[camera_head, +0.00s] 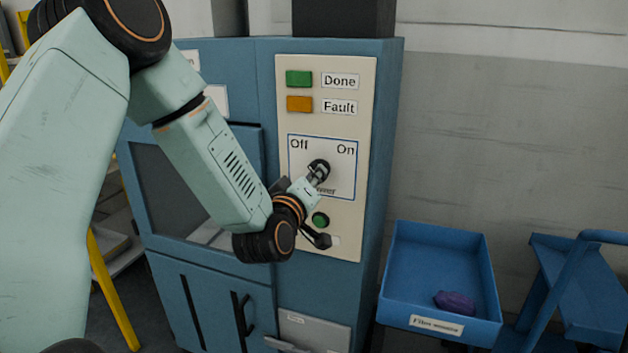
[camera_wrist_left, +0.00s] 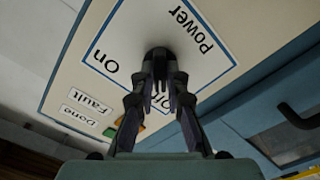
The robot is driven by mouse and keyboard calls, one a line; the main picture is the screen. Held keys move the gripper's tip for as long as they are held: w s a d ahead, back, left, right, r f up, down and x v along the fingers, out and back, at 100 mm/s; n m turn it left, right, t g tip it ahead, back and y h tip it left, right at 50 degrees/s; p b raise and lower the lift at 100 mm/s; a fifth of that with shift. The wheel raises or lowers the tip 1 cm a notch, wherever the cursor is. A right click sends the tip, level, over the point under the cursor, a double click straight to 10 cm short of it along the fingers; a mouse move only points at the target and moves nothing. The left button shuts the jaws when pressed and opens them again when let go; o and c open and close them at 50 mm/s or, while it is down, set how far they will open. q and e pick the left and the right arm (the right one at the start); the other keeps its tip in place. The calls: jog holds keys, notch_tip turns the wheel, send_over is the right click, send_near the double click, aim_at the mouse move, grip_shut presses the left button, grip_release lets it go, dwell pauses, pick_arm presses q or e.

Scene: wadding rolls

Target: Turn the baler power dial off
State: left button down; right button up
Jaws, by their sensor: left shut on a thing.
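The power dial (camera_head: 320,166) is a dark round knob on a white plate with a blue border, marked Off at upper left and On at upper right. The dial (camera_wrist_left: 160,56) also shows in the left wrist view. My left gripper (camera_head: 317,175) reaches in from the left, shut on the dial; in the left wrist view its two fingers (camera_wrist_left: 160,72) close on either side of the knob. They cover part of the Off mark. The dial's pointing direction is hidden. My right gripper is not in view.
The dial sits on a cream panel (camera_head: 325,120) of the blue baler (camera_head: 389,130). A green Done light (camera_head: 299,78) and orange Fault light (camera_head: 299,104) are above, a green button (camera_head: 320,219) below. A blue bin (camera_head: 440,245) with a purple lump (camera_head: 454,302) stands right.

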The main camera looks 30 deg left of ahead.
pick_arm(q)
jog(key=shift+f, duration=0.1)
dwell(0.5)
jog(key=c, duration=1.4)
grip_release()
jog(key=shift+o, duration=0.2)
jog(key=v, duration=0.7)
jog(key=shift+s, duration=0.25)
